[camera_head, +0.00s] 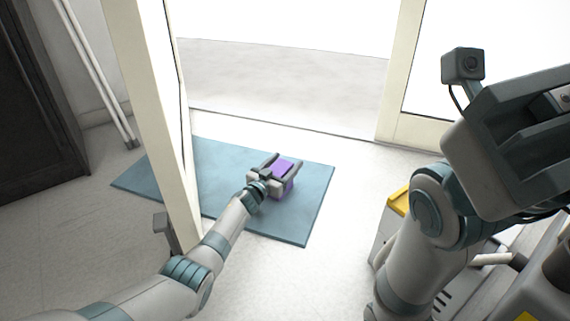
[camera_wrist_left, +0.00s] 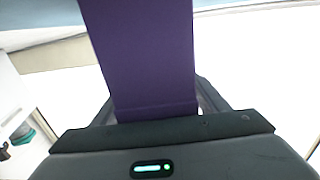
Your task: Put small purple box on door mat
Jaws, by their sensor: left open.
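The small purple box (camera_head: 281,166) is over the blue door mat (camera_head: 310,205), right of the mat's middle in the head view. My left gripper (camera_head: 285,163) is open, with its fingers on either side of the box. The box (camera_wrist_left: 147,55) fills the upper middle of the left wrist view, in front of the gripper's palm. I cannot tell whether the underside of the box touches the mat. My right gripper (camera_head: 520,130) is large and close at the right of the head view; its fingertips are not clear.
A cream door frame post (camera_head: 160,110) stands over the mat's left part, close to my left arm. A dark cabinet (camera_head: 35,110) is at far left. A yellow and white machine (camera_head: 395,215) is at lower right. Bare floor (camera_head: 350,175) lies right of the mat.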

